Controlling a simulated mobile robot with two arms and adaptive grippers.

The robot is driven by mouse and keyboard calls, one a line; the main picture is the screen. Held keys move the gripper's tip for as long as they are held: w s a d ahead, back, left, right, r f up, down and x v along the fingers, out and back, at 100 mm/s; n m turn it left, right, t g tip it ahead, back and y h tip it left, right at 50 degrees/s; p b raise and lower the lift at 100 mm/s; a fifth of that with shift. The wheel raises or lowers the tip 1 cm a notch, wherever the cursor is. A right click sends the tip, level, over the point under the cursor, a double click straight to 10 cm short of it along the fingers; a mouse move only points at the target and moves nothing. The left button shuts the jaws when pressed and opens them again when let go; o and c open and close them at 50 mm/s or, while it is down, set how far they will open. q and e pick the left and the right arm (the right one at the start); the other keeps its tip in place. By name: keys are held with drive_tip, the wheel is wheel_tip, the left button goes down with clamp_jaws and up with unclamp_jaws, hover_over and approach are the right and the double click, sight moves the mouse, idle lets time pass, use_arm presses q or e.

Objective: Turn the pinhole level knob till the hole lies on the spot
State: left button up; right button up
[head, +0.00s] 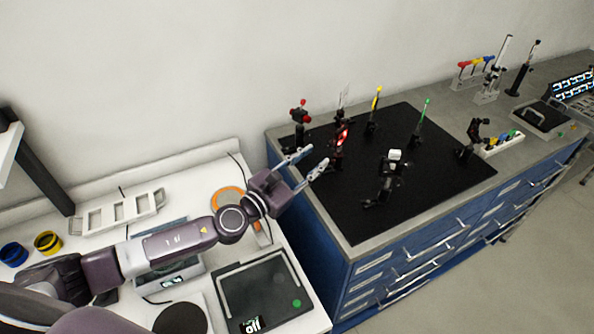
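My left gripper (317,158) reaches in over the left edge of the black optical board (440,192). Its two fingers are apart with nothing seen between them. Just right of its fingertips stands a dark mount with a red glowing patch (342,137). Whether the fingers touch this mount I cannot tell. A post with a red top (299,113) stands behind the gripper near the board's back left corner. Which part is the pinhole level knob, and where hole and spot lie, is too small to tell. My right gripper is not in view.
Posts with a yellow top (376,99) and a green top (425,106) stand at the board's back. A dark mount with a white block (394,156) stands mid-board, another (470,138) at right. The board's front is clear. A white bench (230,172) with instruments lies left.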

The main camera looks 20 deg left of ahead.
use_arm(q)
drive_tip(key=v, duration=0.7)
idle(0.4)
